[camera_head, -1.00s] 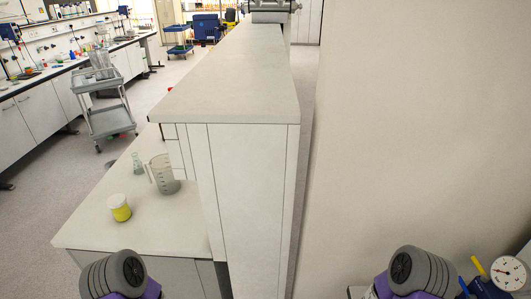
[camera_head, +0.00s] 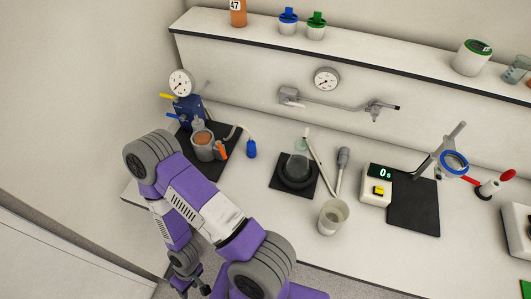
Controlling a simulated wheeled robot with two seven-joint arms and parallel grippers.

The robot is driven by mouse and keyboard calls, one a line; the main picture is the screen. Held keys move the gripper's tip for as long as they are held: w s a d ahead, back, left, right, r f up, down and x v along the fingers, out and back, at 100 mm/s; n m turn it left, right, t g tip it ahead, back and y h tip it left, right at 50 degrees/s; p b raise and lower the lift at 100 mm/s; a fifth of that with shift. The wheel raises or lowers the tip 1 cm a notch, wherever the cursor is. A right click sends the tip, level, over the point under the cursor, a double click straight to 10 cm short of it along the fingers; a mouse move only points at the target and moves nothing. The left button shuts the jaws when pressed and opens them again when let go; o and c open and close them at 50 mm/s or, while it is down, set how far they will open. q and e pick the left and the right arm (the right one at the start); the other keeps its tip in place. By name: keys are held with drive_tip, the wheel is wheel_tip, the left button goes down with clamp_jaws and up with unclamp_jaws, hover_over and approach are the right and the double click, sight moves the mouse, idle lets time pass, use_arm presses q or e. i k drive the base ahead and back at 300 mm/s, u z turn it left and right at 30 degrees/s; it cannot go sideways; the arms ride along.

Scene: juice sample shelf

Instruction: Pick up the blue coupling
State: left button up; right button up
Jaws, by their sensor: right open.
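A small blue coupling (camera_head: 251,149) lies on the white bench at the end of a thin hose, right of the pump setup. My right arm reaches across the left front of the view, with its forearm bent downward. My right gripper (camera_head: 192,291) is open at the bottom edge of the picture, low in front of the bench and well away from the coupling. It is small and partly cut off. My left gripper is not in view.
A blue device with a gauge (camera_head: 180,83) and a jar (camera_head: 203,146) stand on a dark mat. A flask (camera_head: 297,165), beaker (camera_head: 333,217), scale (camera_head: 377,187) and clamp stand (camera_head: 438,150) stand right. A shelf (camera_head: 350,40) runs behind. Bare bench surrounds the coupling's right side.

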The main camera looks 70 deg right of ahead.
sight(251, 148)
drive_tip(key=k, duration=0.7)
drive_tip(key=u, duration=1.45)
drive_tip(key=i, duration=1)
drive_tip(key=z, duration=4)
